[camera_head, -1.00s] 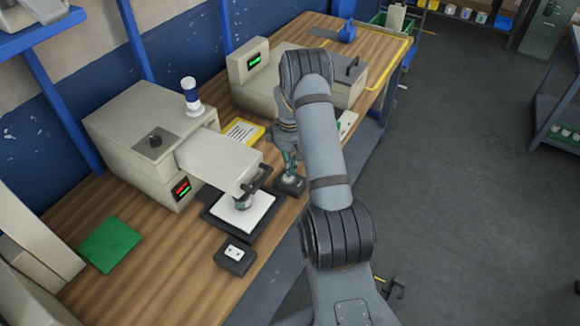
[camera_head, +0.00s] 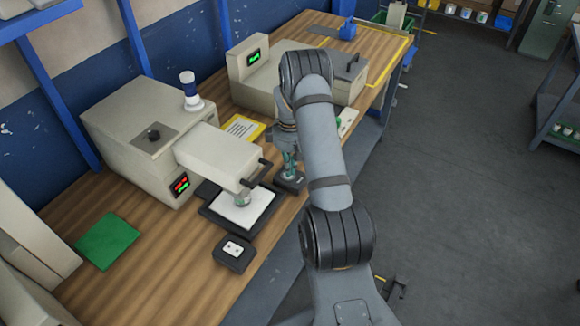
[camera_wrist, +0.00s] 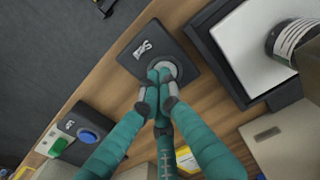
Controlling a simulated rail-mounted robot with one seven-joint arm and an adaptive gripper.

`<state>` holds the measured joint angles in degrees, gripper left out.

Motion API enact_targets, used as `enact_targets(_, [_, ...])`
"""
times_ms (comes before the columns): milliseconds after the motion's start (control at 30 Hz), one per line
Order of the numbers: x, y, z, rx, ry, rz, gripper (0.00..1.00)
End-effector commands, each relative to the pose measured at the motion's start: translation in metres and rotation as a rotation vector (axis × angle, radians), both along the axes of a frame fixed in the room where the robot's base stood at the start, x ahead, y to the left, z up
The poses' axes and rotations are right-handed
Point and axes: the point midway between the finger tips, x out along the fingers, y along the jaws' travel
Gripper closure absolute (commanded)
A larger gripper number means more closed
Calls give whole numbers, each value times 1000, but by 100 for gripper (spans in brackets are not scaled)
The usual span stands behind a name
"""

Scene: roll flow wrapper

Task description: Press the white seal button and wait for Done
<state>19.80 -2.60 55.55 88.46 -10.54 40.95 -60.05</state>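The white seal button (camera_wrist: 176,67) is a pale round button on a dark box (camera_wrist: 132,57) with white lettering in the wrist view. My gripper (camera_wrist: 160,72) has its teal fingers closed together, with the tips over the button and covering part of it. The tips look to be at the button; whether it is pushed down I cannot tell. In the head view my gripper (camera_head: 290,172) points down at the same box (camera_head: 291,182), beside the beige press machine (camera_head: 150,120). The machine's small display (camera_head: 180,186) shows red and green marks too small to read.
Another small box (camera_head: 234,253) is in front. A blue-button box (camera_wrist: 88,135) and a green button (camera_wrist: 60,145) lie left in the wrist view.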

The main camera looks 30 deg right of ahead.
Motion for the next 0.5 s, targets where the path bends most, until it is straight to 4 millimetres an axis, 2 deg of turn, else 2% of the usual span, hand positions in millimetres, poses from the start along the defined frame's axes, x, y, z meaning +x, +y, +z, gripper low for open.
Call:
enact_targets(33, [-6, 1, -6, 5, 15, -1, 100])
enact_targets(167, [-6, 2, 1, 5, 16, -1, 100])
enact_targets(267, [-6, 2, 17, 4, 13, 0, 100])
enact_targets(400, [-4, 3, 50, 1, 3, 3, 100])
enact_targets(467, [-1, 3, 54, -1, -4, 2, 100])
enact_targets(500, [-1, 3, 63, -1, -6, 2, 100])
